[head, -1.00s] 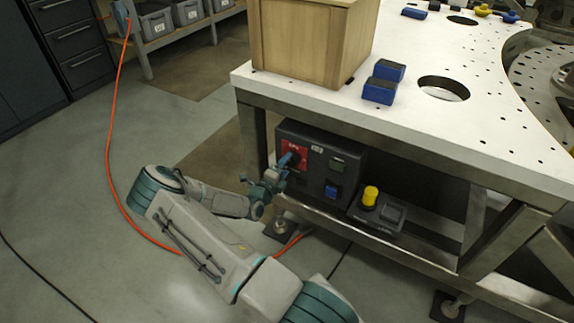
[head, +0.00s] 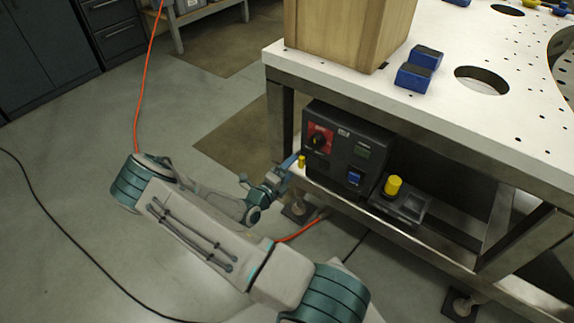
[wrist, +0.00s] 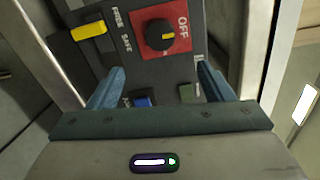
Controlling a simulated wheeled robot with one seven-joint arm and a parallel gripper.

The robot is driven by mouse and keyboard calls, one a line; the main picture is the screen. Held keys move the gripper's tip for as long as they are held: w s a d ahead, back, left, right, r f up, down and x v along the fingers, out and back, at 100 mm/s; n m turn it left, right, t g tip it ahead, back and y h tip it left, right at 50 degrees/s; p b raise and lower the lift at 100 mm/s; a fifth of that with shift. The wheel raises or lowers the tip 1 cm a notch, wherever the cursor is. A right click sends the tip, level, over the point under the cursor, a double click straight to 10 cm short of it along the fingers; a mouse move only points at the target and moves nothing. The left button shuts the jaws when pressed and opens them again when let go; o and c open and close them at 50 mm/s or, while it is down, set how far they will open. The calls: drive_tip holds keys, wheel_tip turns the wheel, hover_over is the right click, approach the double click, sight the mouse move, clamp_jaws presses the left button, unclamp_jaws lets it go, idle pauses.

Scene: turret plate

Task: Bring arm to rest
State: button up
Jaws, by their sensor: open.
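My gripper (head: 289,165) is beside the left end of the dark control box (head: 345,150), below the tabletop. In the wrist view my gripper (wrist: 162,74) has its two blue fingers spread apart with nothing held between them. Beyond them is a black rotary knob (wrist: 160,36) on a red plate marked OFF, clear of the fingers. The knob also shows in the head view (head: 319,139).
The white perforated table (head: 455,125) overhangs the box, with a wooden crate (head: 345,35) and blue blocks (head: 414,77) on top. A yellow button unit (head: 393,187) stands on the lower shelf. An orange cable (head: 145,75) crosses the floor. Open floor lies at left.

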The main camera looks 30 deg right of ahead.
drive_tip(key=shift+r, duration=0.1)
drive_tip(key=s+a+r+m+g+y+p, duration=0.1)
drive_tip(key=s+a+r+m+g+y, duration=0.3)
drive_tip(key=r+m, duration=0.55)
drive_tip(key=s+a+r+m+g+y+p, duration=0.15)
drive_tip(key=s+r+m+g, duration=0.5)
drive_tip(key=m, duration=0.65)
drive_tip(key=s+a+r+m+t+y+p, duration=0.2)
drive_tip(key=s+a+r+m+t+y, duration=0.1)
drive_tip(key=s+a+r+m+y, duration=0.2)
drive_tip(key=s+a+r+m+t+y+p, duration=0.1)
drive_tip(key=s+a+r+m+t+y, duration=0.2)
drive_tip(key=a+r+m, duration=0.6)
wheel_tip(320, 180, up, 4)
drive_tip(key=s+m+y, duration=0.2)
drive_tip(key=y, duration=0.1)
drive_tip(key=shift+s+a+m+p, duration=0.25)
drive_tip(key=shift+a+m+p, duration=0.1)
drive_tip(key=shift+a, duration=0.05)
